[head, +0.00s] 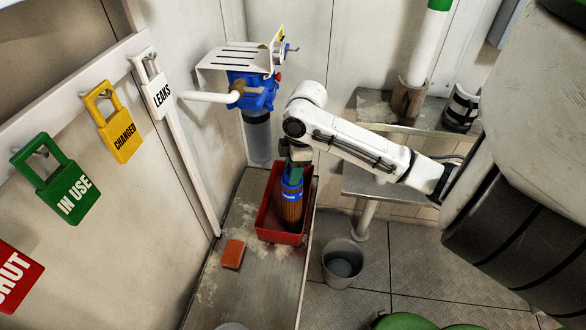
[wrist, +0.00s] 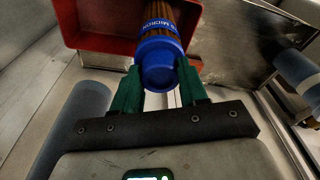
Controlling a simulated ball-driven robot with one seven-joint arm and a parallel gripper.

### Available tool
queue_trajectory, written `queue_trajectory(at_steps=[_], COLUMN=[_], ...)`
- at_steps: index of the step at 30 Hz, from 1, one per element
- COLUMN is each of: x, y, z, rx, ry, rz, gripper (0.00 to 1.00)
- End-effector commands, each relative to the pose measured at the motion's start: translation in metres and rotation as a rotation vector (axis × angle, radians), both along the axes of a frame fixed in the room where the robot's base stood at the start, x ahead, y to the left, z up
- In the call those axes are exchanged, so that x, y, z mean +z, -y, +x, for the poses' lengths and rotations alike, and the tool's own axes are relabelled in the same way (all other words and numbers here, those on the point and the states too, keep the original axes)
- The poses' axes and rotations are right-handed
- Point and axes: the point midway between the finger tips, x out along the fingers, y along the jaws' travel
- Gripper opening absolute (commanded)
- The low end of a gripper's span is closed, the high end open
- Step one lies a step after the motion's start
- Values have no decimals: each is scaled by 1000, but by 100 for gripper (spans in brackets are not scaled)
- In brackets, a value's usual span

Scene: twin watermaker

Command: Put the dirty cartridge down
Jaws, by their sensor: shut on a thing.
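The dirty cartridge (head: 290,207) is brown and pleated with a blue end cap. It stands roughly upright in or just above the red tray (head: 280,238); I cannot tell whether its lower end touches the tray floor. My gripper (head: 294,172) is above it, with green fingers shut on the blue cap. In the wrist view my gripper's fingers (wrist: 158,88) sit on either side of the blue cap of the cartridge (wrist: 160,62), and the red tray (wrist: 92,30) lies beyond.
The tray is on a worn metal bench (head: 240,285) with an orange sponge-like block (head: 233,254). A blue filter housing (head: 255,92) with a clear bowl is on the wall behind. A grey bucket (head: 342,264) stands on the floor to the right. Coloured tags (head: 118,122) hang at left.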

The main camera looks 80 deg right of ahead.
Motion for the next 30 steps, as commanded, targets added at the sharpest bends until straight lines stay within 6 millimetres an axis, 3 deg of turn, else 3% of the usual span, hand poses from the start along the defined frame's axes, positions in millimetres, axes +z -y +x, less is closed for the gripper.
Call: queue_trajectory(at_steps=[6,7,14,25,30], x=[-4,-3,-2,5,32], y=[0,0,0,0,2], z=[0,0,0,0,-3], rx=[0,0,0,0,2], ry=[0,0,0,0,2], rz=[0,0,0,-1,-2], gripper=[12,46,68,68,68])
